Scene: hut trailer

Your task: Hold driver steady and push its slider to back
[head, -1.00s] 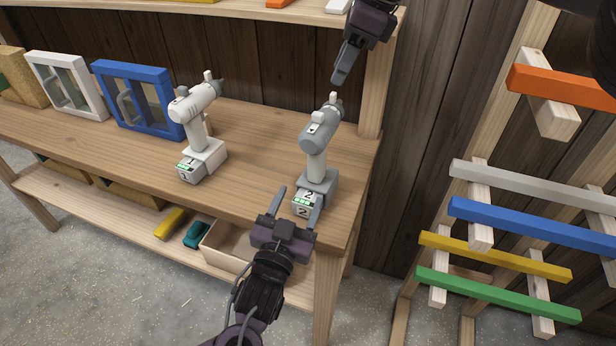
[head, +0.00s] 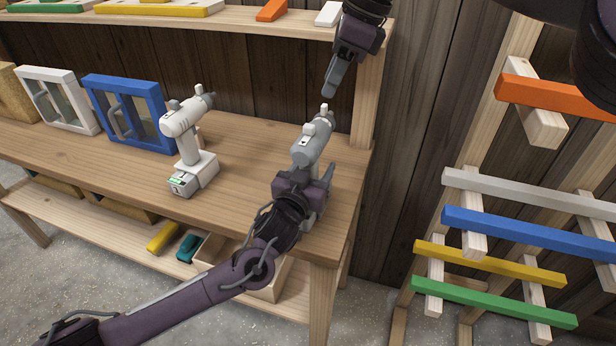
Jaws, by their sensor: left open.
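The grey driver (head: 312,148) stands upright near the right end of the workbench, its nose pointing away to the back. A small light slider (head: 309,141) shows on top of its body. My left gripper (head: 311,172) is open at the driver's handle, with one finger visible on the handle's right side. The gripper hides most of the handle and battery base, and I cannot tell whether the fingers touch it. My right gripper (head: 331,92) hangs above and just behind the driver's nose, pointing down. Its fingers overlap in this view, so its opening is unclear.
A white driver (head: 186,135) stands to the left on the workbench (head: 245,150). Blue (head: 128,112) and white (head: 58,100) framed panels stand farther left. An upper shelf (head: 225,22) runs behind. A rack with coloured bars (head: 530,230) stands right. The bench between the drivers is clear.

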